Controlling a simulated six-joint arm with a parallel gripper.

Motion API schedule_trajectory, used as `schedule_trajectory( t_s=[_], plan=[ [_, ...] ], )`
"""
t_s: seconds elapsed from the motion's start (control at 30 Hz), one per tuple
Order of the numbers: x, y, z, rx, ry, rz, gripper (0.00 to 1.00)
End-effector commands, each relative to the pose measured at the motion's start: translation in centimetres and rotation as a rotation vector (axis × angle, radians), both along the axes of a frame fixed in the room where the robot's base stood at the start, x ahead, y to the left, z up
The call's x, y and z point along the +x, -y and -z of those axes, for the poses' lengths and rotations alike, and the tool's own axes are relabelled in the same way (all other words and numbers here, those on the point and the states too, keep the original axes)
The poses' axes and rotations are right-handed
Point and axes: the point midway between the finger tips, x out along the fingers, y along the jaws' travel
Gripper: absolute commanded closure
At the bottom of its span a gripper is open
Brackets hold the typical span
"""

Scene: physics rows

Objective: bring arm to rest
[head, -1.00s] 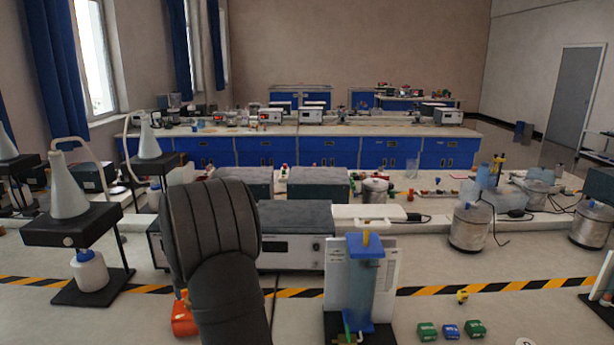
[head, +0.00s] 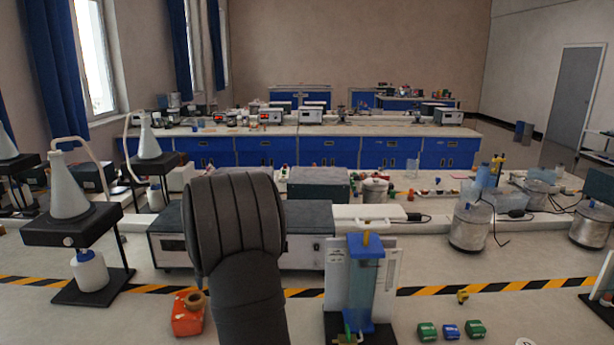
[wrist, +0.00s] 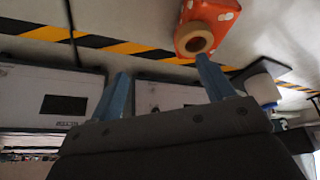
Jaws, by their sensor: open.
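My arm shows in the head view as a dark ribbed link over the bench, left of the blue and white apparatus (head: 366,285). My gripper (wrist: 165,88) shows in the wrist view with its two blue fingers spread apart and nothing between them. In the head view my fingers are hidden behind the arm. An orange block with a tan ring on it (head: 188,312) stands on the bench just left of my arm. It also shows in the wrist view (wrist: 205,28), beyond the fingertips and apart from them.
Behind my arm stand grey-topped instrument boxes (head: 305,240). A flask stand (head: 75,230) is at the left. Small green and blue blocks (head: 450,331) lie at the front right. A metal pot (head: 470,227) stands farther back. Yellow-black tape (head: 500,287) crosses the bench.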

Motion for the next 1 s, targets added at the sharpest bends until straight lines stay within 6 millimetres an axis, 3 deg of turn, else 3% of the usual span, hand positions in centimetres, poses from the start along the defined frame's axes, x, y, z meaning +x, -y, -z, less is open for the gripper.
schedule_trajectory(
  t_s=[0.27, 1.0],
  plan=[
    [-0.2, 4.7, -3.1, 0.002, 0.003, 0.002, 0.26],
    [-0.2, 4.3, -18.1, 0.002, 0.004, 0.000, 0.26]
  ],
)
